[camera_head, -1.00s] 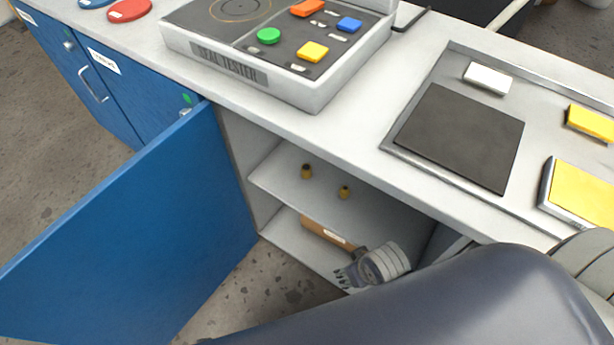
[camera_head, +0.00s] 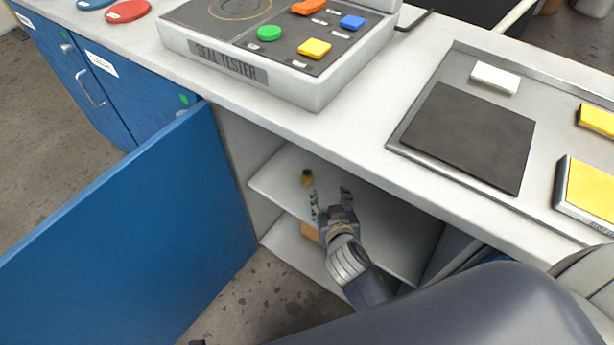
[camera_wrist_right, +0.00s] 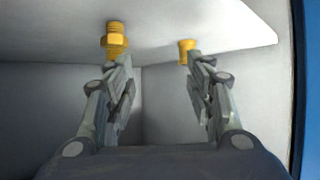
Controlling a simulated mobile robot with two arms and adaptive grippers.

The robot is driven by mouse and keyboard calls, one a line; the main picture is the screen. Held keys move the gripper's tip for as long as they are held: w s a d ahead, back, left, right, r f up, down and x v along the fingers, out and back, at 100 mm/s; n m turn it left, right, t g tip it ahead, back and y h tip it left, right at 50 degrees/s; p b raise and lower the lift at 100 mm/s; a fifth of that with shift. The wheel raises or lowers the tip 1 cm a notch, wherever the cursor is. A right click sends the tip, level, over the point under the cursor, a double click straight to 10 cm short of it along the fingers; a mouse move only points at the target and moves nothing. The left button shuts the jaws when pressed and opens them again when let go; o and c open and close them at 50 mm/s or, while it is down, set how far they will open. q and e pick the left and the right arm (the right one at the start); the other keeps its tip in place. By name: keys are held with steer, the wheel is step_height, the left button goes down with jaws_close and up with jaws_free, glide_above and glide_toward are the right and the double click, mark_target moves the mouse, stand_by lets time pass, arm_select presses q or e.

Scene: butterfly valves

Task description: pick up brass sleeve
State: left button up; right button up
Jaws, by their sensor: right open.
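Two small brass pieces stand on the upper shelf of the open cabinet. One brass piece (camera_head: 307,177) shows in the head view, further in and to the left. The other is hidden there behind a finger of my right gripper (camera_head: 330,197). In the right wrist view, which looks upside down, a larger ridged brass piece (camera_wrist_right: 115,42) is by the left fingertip. A smaller, plainer brass piece (camera_wrist_right: 186,49) is by the right fingertip. I cannot tell for sure which is the sleeve. My right gripper (camera_wrist_right: 158,62) is open and empty, with nothing between its fingers. My left gripper is not in view.
The blue cabinet door (camera_head: 130,245) stands open on the left. The countertop (camera_head: 350,130) overhangs the shelf (camera_head: 385,230). An orange-brown box (camera_head: 310,232) lies on the lower shelf, partly hidden by my gripper. A seal tester (camera_head: 290,85) sits on the counter.

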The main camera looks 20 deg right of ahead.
mark_target(307, 173)
steer(key=shift+n+t+y, duration=0.3)
steer(key=shift+t+y, duration=0.3)
steer(key=shift+t, duration=0.2)
steer(key=w+a, duration=0.3)
steer(key=shift+a+r, duration=0.1)
steer(key=shift+r, duration=0.05)
steer(key=x, duration=0.4)
steer(key=shift+w+b, duration=0.2)
steer(key=shift+b, duration=0.2)
steer(key=x, duration=0.5)
steer(key=shift+b, duration=0.35)
steer(key=shift+w, duration=0.4)
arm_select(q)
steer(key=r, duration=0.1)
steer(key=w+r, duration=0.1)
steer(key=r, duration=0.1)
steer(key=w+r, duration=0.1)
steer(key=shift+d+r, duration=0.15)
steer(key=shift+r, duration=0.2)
arm_select(e)
jaws_close()
